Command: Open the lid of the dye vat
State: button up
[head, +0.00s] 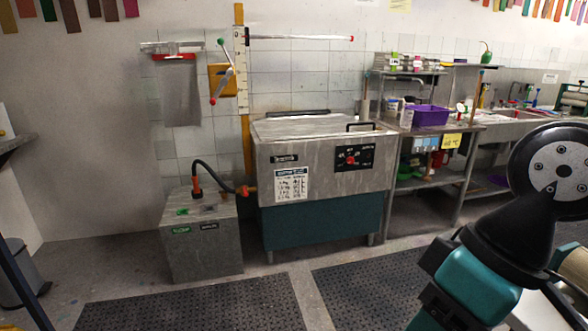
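The dye vat (318,180) is a steel box with a teal lower part, standing against the tiled wall in the middle of the head view. Its flat steel lid (305,125) lies level on top and looks closed. A black bar handle (360,126) stands at the lid's right end. A black control panel with a red knob (351,158) is on the upper right of the vat's front. Parts of my arm show at the lower right, well apart from the vat. My gripper is not in view.
A grey box (203,240) stands left of the vat, joined to it by a black hose (213,175). A steel shelf unit with a purple basin (428,115) stands close on the right. Dark mats (200,305) lie on the open floor in front.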

aim_at(276, 126)
jog(key=u, duration=0.1)
jog(key=i, duration=1.95)
jog(key=z, duration=0.2)
jog(key=i, duration=1.95)
jog(key=z, duration=0.15)
